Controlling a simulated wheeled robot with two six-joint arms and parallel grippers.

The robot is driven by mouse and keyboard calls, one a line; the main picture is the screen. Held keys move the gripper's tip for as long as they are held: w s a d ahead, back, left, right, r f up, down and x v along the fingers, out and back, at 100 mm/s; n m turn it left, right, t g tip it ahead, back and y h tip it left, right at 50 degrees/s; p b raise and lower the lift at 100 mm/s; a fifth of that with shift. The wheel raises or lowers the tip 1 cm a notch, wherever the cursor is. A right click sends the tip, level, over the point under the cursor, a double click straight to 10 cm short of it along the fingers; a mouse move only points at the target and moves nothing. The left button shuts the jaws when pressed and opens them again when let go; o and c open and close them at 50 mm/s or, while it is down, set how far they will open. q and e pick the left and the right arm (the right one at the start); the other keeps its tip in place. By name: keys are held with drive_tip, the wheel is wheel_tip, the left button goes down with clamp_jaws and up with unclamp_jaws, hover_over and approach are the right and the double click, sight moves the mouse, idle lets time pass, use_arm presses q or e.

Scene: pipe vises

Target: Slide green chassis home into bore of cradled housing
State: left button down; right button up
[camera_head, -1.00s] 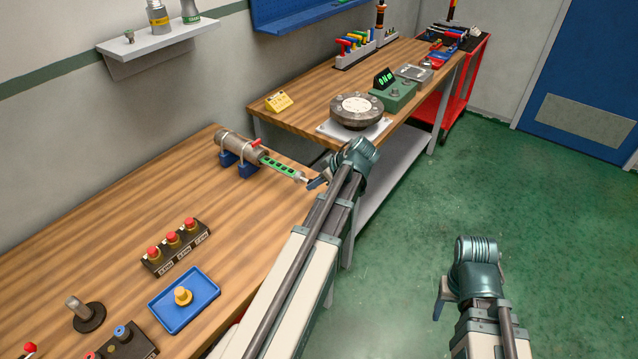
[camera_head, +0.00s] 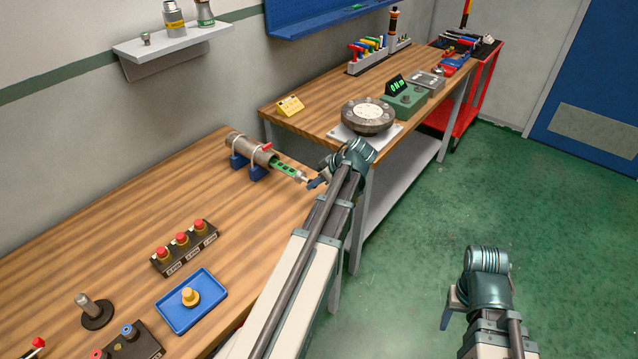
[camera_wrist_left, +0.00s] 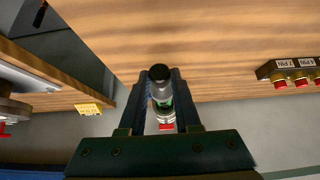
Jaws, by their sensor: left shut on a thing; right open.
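The brown-grey cylindrical housing (camera_head: 249,148) lies on blue cradle blocks (camera_head: 258,174) at the back edge of the near bench, under pale straps. The green chassis (camera_head: 284,168) sits partly inside the housing's right-hand bore, with a short slotted green length showing. My left gripper (camera_head: 314,181) is shut on the chassis's silver outer end. In the left wrist view, the gripper (camera_wrist_left: 160,76) has its fingers on either side of this silver, black-tipped end (camera_wrist_left: 160,90), with a little green beyond. My right gripper (camera_head: 448,312) is open and empty over the floor.
A red lever (camera_head: 267,147) stands at the housing's mouth. A red-button box (camera_head: 184,247), a blue tray (camera_head: 190,302) and a dark-based post (camera_head: 94,311) stand on the near bench. A round flanged part (camera_head: 367,116) is on the far bench, beyond my left gripper.

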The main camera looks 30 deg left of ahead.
sight(301, 176)
use_arm(q)
drive_tip(key=shift+a, duration=0.2)
idle(0.6)
drive_tip(key=shift+w+a, duration=0.2)
drive_tip(key=shift+a, duration=2.25)
drive_tip(key=shift+w+a, duration=0.2)
drive_tip(key=shift+a, duration=2.35)
drive_tip(key=shift+w+a, duration=0.15)
drive_tip(key=shift+a, duration=1.6)
drive_tip(key=c, duration=0.5)
unclamp_jaws()
drive_tip(key=shift+c, duration=0.2)
